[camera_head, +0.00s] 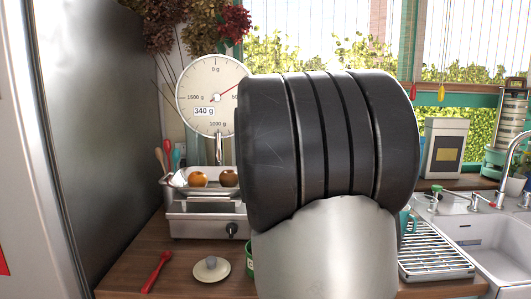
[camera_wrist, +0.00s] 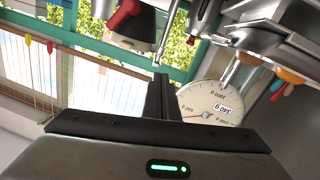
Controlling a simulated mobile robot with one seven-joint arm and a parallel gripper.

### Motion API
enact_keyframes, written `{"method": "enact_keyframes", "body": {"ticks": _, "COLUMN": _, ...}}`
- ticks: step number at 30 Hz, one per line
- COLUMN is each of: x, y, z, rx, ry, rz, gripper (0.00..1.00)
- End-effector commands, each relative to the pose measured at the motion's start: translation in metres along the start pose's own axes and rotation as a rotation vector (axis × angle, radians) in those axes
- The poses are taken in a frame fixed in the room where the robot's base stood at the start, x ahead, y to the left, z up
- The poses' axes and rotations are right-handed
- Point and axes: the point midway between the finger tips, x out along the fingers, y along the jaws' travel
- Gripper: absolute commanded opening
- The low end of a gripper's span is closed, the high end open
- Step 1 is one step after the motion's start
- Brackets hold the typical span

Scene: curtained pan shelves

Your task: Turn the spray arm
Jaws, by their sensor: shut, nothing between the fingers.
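In the head view, a curved chrome faucet (camera_head: 510,165) stands over the sink at the right edge. I cannot make out a part that is plainly a spray arm. In the wrist view, my gripper (camera_wrist: 160,82) points up the picture with its dark fingers shut together and nothing between them. The scale dial (camera_wrist: 208,103) is right of the fingers, behind them. A thin metal rod (camera_wrist: 170,32) shows just above the fingertips; I cannot tell whether they touch. In the head view my own arm hides the gripper and the middle of the counter.
A kitchen scale (camera_head: 214,95) with fruit in its pan (camera_head: 178,180) stands left of my arm. A red spoon (camera_head: 157,272) and a pale round lid (camera_head: 211,269) lie on the wooden counter. A dish rack (camera_head: 435,262) sits left of the sink (camera_head: 485,240). A fridge (camera_head: 95,130) stands at left.

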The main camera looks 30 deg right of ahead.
Motion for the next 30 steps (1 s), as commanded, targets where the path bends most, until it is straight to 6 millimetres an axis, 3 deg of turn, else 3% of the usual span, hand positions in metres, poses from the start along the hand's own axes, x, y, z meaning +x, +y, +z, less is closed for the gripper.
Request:
{"method": "enact_keyframes", "body": {"ticks": 1, "x": 0.007, "y": -0.01, "z": -0.01, "rx": -0.097, "ry": -0.019, "rz": 0.005, "gripper": 0.0}}
{"method": "enact_keyframes", "body": {"ticks": 6, "x": 0.023, "y": -0.037, "z": -0.01, "rx": -0.508, "ry": -0.07, "rz": 0.055, "gripper": 0.0}}
{"method": "enact_keyframes", "body": {"ticks": 15, "x": 0.026, "y": -0.074, "z": -0.016, "rx": -1.181, "ry": -0.142, "rz": 0.136, "gripper": 0.0}}
{"method": "enact_keyframes", "body": {"ticks": 23, "x": 0.027, "y": -0.082, "z": -0.017, "rx": -1.376, "ry": -0.165, "rz": 0.166, "gripper": 0.0}}
{"method": "enact_keyframes", "body": {"ticks": 30, "x": 0.061, "y": -0.073, "z": -0.016, "rx": -1.377, "ry": -0.167, "rz": 0.169, "gripper": 0.0}}
